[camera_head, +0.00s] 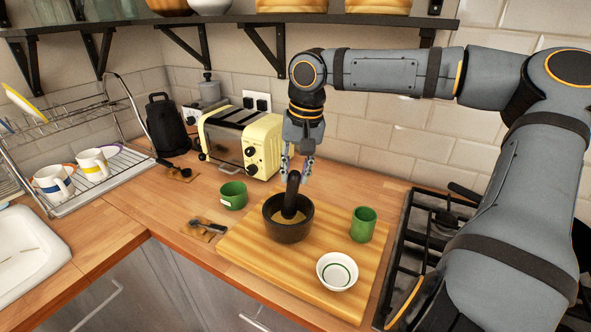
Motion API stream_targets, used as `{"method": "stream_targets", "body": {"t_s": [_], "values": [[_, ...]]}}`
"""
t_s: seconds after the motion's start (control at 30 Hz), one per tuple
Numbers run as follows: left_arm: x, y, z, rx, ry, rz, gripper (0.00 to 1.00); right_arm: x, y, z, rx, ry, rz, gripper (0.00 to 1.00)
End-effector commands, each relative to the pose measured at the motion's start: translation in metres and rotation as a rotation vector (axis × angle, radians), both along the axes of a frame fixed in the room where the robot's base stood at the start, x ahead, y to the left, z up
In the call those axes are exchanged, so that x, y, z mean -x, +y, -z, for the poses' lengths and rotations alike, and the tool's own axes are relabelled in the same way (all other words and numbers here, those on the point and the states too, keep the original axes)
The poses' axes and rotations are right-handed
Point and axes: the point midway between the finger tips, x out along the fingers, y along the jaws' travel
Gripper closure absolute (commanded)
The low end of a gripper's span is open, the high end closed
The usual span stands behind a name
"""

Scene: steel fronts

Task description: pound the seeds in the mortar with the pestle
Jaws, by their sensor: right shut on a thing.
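The black mortar (288,232) stands on a wooden cutting board on the counter. Tan seeds (283,215) show in its bottom. The black pestle (292,193) stands nearly upright with its lower end inside the mortar. My right gripper (297,172) points down above the mortar and is shut on the top of the pestle. I cannot tell whether the pestle's tip touches the seeds. My left gripper is not in view.
On the cutting board (240,246) are a green cup (363,224) and a white bowl (337,271). Another green mug (233,195) stands left of the mortar. A yellow toaster (242,139) is behind; a gas hob (432,225) lies right, a dish rack (120,165) left.

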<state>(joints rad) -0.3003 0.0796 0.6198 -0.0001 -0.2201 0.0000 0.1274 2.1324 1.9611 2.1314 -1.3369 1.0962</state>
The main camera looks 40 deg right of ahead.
Motion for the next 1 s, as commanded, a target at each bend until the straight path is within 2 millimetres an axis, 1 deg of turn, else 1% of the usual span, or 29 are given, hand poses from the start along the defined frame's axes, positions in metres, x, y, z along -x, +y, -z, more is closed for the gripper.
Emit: {"method": "stream_targets", "body": {"t_s": [0.1,0.6,0.77,1.0], "values": [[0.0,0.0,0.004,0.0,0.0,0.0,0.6,0.0,0.0,0.007,-0.002,0.001,0.0,1.0],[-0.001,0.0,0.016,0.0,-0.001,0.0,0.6,0.0,0.0,0.032,-0.001,-0.001,0.0,1.0],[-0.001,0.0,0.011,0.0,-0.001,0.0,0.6,0.0,0.0,0.028,0.0,0.0,0.0,1.0],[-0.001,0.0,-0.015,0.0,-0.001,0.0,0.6,0.0,0.0,0.009,-0.001,0.0,-0.001,1.0]]}}
